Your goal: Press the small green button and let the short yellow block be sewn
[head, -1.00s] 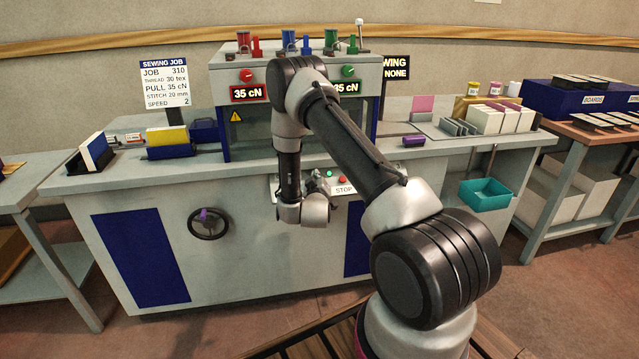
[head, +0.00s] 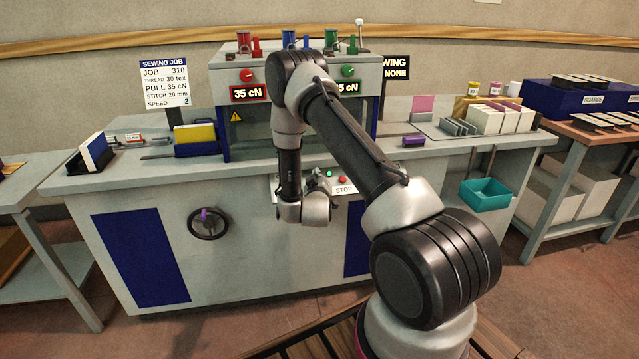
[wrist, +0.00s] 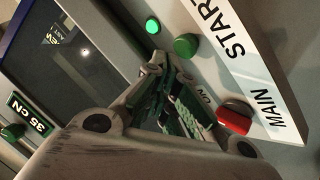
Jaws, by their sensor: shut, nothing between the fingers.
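The small green button (wrist: 186,45) stands by the START label on the white panel in the wrist view. My gripper (wrist: 160,64) is shut and empty, its tips just beside the button with a small gap visible. A green lamp (wrist: 152,25) glows beyond the tips. In the head view the gripper's fingers are mostly hidden by my wrist, near the STOP panel (head: 344,190). The yellow block (head: 195,133) sits upright in a blue carriage (head: 198,149) against the left side of the sewing machine (head: 246,134).
A red button (wrist: 235,115) is close to my fingers on the same panel. A handwheel (head: 208,224) is on the bench front. Several pale blocks (head: 500,118) stand at the right.

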